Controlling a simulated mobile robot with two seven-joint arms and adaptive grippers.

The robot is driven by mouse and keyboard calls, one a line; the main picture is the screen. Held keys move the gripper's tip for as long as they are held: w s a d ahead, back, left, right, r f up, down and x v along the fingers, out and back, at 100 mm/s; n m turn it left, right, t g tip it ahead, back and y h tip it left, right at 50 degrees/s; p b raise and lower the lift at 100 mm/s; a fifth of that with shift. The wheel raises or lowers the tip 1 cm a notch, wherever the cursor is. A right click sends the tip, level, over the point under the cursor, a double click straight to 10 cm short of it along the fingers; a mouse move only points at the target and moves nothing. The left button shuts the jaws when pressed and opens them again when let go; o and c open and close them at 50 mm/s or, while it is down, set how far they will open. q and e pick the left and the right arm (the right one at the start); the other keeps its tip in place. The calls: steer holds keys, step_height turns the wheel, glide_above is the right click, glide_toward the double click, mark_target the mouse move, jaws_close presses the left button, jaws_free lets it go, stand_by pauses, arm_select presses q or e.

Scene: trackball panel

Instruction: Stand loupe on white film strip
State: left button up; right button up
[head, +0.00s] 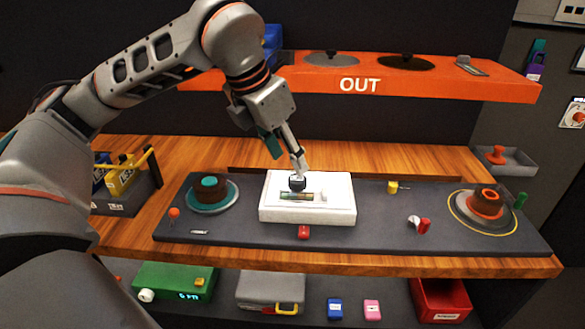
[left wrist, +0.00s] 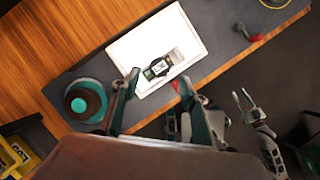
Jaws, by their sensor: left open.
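A white light box (head: 335,212) lies on the dark panel; it also shows in the left wrist view (left wrist: 124,52). A small black loupe (head: 297,183) is on its top, just below my left gripper's fingertips in the head view. A strip with dark and greenish frames (head: 297,197) lies by the loupe's near side. In the left wrist view, the dark loupe and strip (left wrist: 157,69) overlap, with a pale grey piece (left wrist: 177,54) beside them. I cannot tell which strip is the white one. My left gripper (head: 287,155) is open, its fingers apart above the box. My right gripper (left wrist: 242,100) is small at the right.
A teal-and-brown round control (head: 208,190) is left of the box and an orange trackball (head: 486,204) far right. A red piece (head: 303,232) sits at the box's front. The orange OUT shelf (head: 440,82) hangs behind. Wood at the back is clear.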

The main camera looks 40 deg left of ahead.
arm_select(q)
steer(key=v, duration=0.4)
steer(key=shift+r, duration=0.1)
steer(key=shift+s, duration=0.1)
stand_by(0.4)
